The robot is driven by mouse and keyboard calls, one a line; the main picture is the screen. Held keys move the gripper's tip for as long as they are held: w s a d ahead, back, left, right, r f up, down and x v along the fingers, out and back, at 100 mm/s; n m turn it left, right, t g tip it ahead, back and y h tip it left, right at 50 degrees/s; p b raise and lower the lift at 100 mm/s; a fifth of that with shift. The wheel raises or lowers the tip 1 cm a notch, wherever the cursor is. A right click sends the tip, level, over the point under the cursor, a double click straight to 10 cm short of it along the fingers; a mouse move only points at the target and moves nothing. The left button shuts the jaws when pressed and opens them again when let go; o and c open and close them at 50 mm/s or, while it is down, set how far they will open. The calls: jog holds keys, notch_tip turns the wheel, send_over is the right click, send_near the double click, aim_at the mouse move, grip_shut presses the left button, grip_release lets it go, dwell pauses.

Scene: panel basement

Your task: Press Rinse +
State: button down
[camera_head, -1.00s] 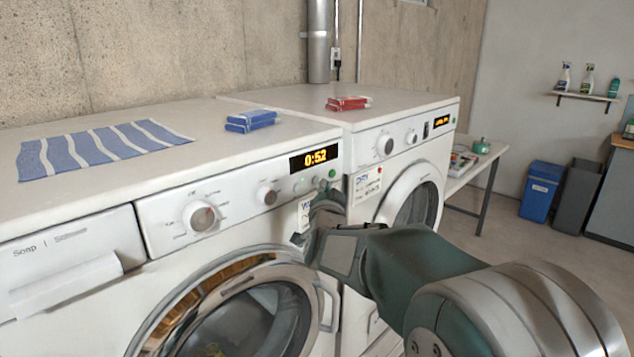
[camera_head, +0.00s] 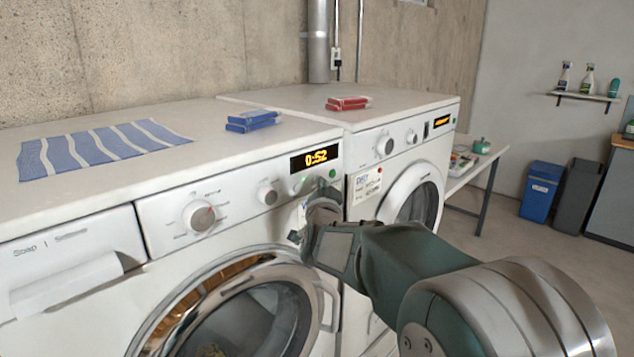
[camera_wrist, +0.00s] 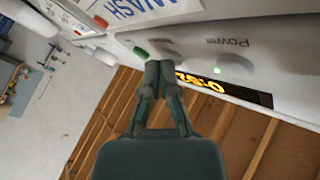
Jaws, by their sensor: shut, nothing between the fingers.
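The left washing machine's control panel (camera_head: 235,205) has a large dial (camera_head: 199,216), a smaller knob (camera_head: 267,193), a lit display (camera_head: 315,158) reading 0:52, and a green button (camera_head: 332,173). No "Rinse +" label is readable. My gripper (camera_head: 319,190) is in front of the panel's right end, below the display, covering part of the buttons. In the wrist view, my gripper (camera_wrist: 160,72) is shut and empty. Its tips are close to the panel, between a green button (camera_wrist: 140,52) and the "Power" label (camera_wrist: 226,42). A grey round button (camera_wrist: 172,54) sits right by the tips; contact cannot be told.
A second machine (camera_head: 400,170) stands to the right. Blue boxes (camera_head: 252,121), red boxes (camera_head: 347,103) and a striped cloth (camera_head: 95,148) lie on top. The round door (camera_head: 250,315) bulges below the panel.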

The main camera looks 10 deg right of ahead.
jog(key=shift+s+d, duration=0.3)
jog(key=shift+s, duration=0.15)
jog(key=shift+s+d, duration=0.1)
jog(key=s+d, duration=0.1)
jog(key=s, duration=0.1)
jog(key=s+d, duration=0.2)
jog(key=shift+s+d, duration=0.2)
jog(key=shift+s, duration=0.15)
dwell(0.5)
jog(key=s+f+n+g+y, duration=0.1)
jog(key=s+f+n+g, duration=0.2)
jog(key=s, duration=0.8)
jog(key=s+a+f+n+g+y, duration=0.1)
jog(key=s+f+n+g, duration=0.2)
jog(key=s, duration=0.8)
jog(key=s+f+n+g+y, duration=0.1)
jog(key=s+f+n+g, duration=0.2)
jog(key=s+f+g, duration=0.3)
jog(key=s+g, duration=0.1)
jog(key=s, duration=0.4)
jog(key=shift+s+a+f+g, duration=0.3)
jog(key=shift+s+f+g, duration=0.05)
jog(key=shift+g, duration=0.05)
